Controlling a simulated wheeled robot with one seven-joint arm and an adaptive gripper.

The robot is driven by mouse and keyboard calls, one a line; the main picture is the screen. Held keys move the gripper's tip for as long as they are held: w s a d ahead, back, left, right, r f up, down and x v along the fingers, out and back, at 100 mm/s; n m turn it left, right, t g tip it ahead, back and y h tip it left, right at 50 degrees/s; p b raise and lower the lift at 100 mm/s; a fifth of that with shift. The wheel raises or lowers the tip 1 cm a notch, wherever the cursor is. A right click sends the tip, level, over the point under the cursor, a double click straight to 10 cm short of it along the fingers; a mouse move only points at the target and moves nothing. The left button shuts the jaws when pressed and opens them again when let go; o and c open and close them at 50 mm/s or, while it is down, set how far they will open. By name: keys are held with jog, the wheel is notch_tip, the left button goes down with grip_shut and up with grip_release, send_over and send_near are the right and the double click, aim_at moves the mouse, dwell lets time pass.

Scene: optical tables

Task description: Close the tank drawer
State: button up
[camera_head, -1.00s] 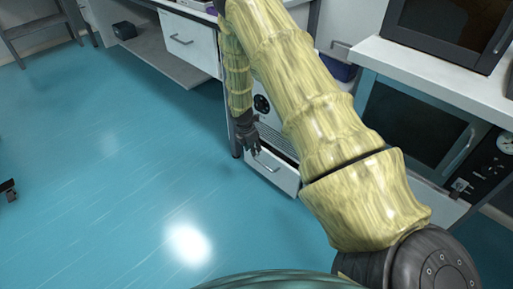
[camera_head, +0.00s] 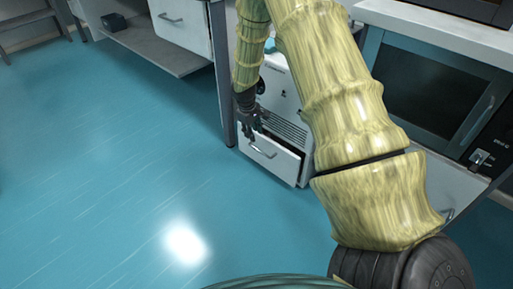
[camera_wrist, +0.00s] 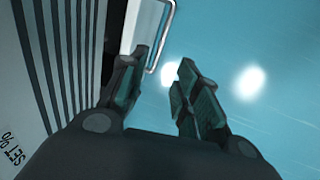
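The tank drawer (camera_head: 283,164) is the white drawer at the bottom of a white appliance (camera_head: 287,100) with a vent grille. It stands partly pulled out, with a dark gap behind its top edge. Its metal handle (camera_head: 262,152) faces the open floor. My gripper (camera_head: 254,132) is just above the drawer's front, near the handle. In the wrist view my gripper (camera_wrist: 164,72) has its two fingers apart with nothing between them. The drawer's white edge and handle (camera_wrist: 163,48) show by the left finger; I cannot tell whether they touch.
A table leg (camera_head: 224,90) stands close to the left of the appliance. A bench with an oven-like unit (camera_head: 428,92) is on the right. A white bench drawer (camera_head: 180,22) is at the upper left. The blue floor (camera_head: 110,180) in front is clear.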

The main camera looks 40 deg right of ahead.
aim_at(257, 149)
jog(key=f+b, duration=0.1)
jog(key=f, duration=0.2)
jog(key=d+f+b, duration=0.1)
jog(key=f+b, duration=0.1)
jog(key=f, duration=0.2)
jog(key=d+f+b, duration=0.1)
jog(key=f+b, duration=0.1)
jog(key=f, duration=0.1)
jog(key=shift+w+f, duration=0.2)
jog(key=shift+f, duration=0.15)
grip_shut()
